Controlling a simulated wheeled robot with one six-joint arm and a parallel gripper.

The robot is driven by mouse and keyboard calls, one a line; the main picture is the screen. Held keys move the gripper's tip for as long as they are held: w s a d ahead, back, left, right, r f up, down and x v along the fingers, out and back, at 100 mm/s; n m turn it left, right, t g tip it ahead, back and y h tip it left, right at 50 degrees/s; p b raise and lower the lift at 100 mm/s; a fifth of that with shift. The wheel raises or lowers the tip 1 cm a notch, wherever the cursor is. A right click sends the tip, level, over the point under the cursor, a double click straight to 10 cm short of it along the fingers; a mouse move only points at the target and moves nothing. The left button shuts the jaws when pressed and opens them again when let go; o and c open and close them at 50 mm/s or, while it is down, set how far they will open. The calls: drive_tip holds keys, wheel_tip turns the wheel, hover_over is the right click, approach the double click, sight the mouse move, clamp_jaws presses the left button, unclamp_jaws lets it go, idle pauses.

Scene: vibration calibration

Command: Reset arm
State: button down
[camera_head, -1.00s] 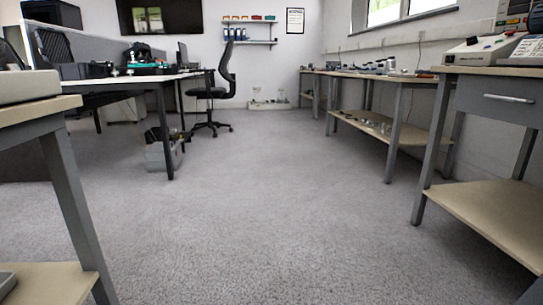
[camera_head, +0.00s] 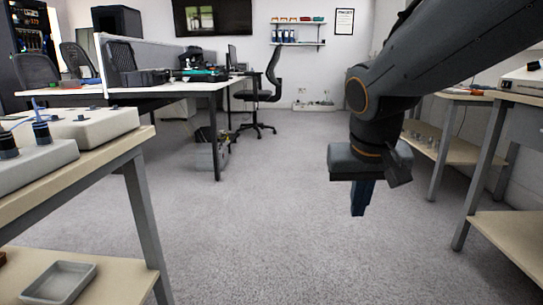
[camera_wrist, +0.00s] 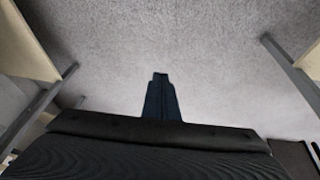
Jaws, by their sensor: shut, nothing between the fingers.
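My gripper (camera_head: 362,198) shows in the head view at the right of centre, hanging below my dark arm and pointing down over the open carpet. Its blue fingers are together with nothing between them. In the wrist view the shut fingers (camera_wrist: 160,98) point out over bare grey carpet. My gripper touches nothing. My arm hides part of the right-hand benches and the wall behind.
A bench (camera_head: 100,165) with grey devices (camera_head: 95,124) and a lower-shelf tray (camera_head: 58,283) stands close at left. Another bench (camera_head: 510,232) stands at right. Desks (camera_head: 185,86) and an office chair (camera_head: 262,95) are further back. The carpet (camera_head: 290,215) between is clear.

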drive_tip(key=s+a+f+n+g+y+p, duration=0.15)
drive_tip(key=s+a+n, duration=0.25)
drive_tip(key=s+a, duration=0.65)
drive_tip(key=s+a+f+n+g+y+p, duration=0.1)
drive_tip(key=s+a+n+g+y+p, duration=0.2)
drive_tip(key=s+a, duration=0.7)
drive_tip(key=d+r+m+h+p, duration=0.1)
drive_tip(key=d+r+m+p, duration=0.2)
drive_tip(key=d+r+p, duration=0.8)
drive_tip(key=d+r+m+h+p, duration=0.2)
drive_tip(key=d+r+p, duration=0.9)
drive_tip(key=p, duration=1.6)
drive_tip(key=shift+s+r+m, duration=0.25)
drive_tip(key=shift+r+m, duration=0.25)
drive_tip(key=shift+r, duration=2.75)
